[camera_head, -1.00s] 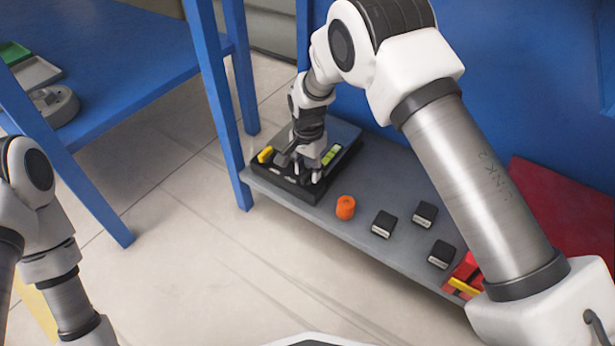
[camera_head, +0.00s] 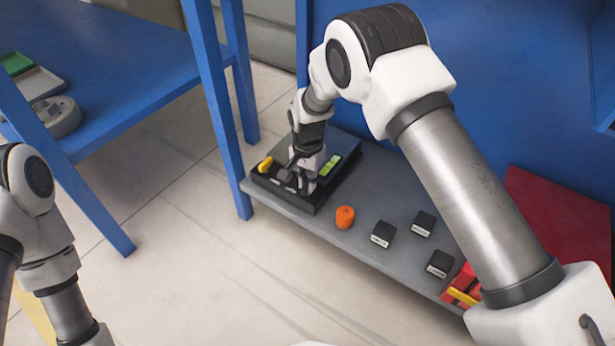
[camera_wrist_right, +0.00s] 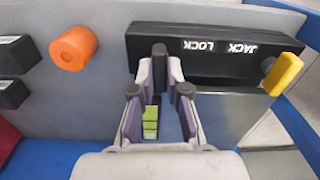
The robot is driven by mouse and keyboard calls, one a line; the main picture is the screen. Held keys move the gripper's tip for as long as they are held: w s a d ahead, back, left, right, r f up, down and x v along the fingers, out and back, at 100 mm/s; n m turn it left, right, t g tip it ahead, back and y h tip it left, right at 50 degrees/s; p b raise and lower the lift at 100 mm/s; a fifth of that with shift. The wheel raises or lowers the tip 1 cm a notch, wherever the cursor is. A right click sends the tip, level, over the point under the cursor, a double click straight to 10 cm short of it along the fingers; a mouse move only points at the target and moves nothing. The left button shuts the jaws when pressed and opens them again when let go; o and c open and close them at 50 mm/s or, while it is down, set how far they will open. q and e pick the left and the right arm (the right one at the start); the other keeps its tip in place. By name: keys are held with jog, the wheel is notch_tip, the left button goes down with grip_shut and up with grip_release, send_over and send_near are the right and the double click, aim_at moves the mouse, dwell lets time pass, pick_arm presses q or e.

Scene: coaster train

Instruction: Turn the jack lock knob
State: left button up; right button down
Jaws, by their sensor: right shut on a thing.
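The jack lock unit is a black box (camera_head: 283,195) at the left end of the grey shelf. In the right wrist view its black face (camera_wrist_right: 140,50) carries upside-down "JACK" and "LOCK" labels (camera_wrist_right: 220,47). My right gripper (camera_head: 304,184) points down onto the box's front right part, beside the LOCK label. A yellow lever (camera_head: 265,164) stands at the box's left end. My left arm shows at the left edge; its gripper is out of view.
An orange knob (camera_head: 345,217), several black blocks (camera_head: 382,234) and a red-yellow part (camera_head: 463,287) sit along the shelf (camera_head: 375,190). A blue table (camera_head: 130,60) stands left; open floor lies in front.

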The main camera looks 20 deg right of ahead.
jog(key=n+p, duration=0.7)
jog(key=p, duration=0.2)
jog(key=shift+r+p, duration=0.2)
jog(key=shift+p, duration=0.2)
jog(key=shift+n+p, duration=0.6)
jog(key=shift+n, duration=0.5)
jog(key=n+p, duration=0.2)
jog(key=n, duration=0.3)
jog(key=shift+f+p, duration=0.15)
jog(key=shift+p, duration=0.2)
jog(key=n+p, duration=0.1)
jog(key=n, duration=0.3)
jog(key=shift+n+p, duration=0.35)
jog(key=shift+n, duration=0.85)
jog(key=shift+f, duration=0.1)
jog(key=c, duration=1.2)
grip_release()
jog(key=shift+o, duration=0.2)
